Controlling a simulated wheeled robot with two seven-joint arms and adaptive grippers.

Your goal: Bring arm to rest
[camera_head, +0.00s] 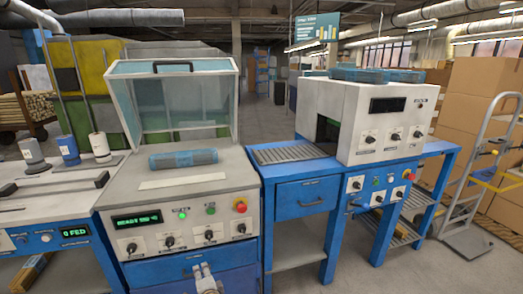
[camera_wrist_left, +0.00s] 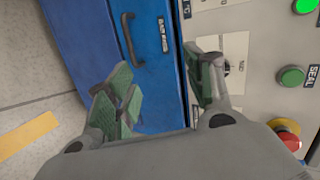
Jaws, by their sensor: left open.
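I cannot tell whether the fingers touch the panel. My right gripper is in neither view.
A blue wrapped bundle (camera_head: 183,159) lies on the sealing machine's top, under its raised clear lid (camera_head: 175,100). To the right are a roller conveyor (camera_head: 290,153) and a white tunnel machine (camera_head: 350,120) on a blue stand. A hand truck (camera_head: 480,190) and cartons stand far right.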

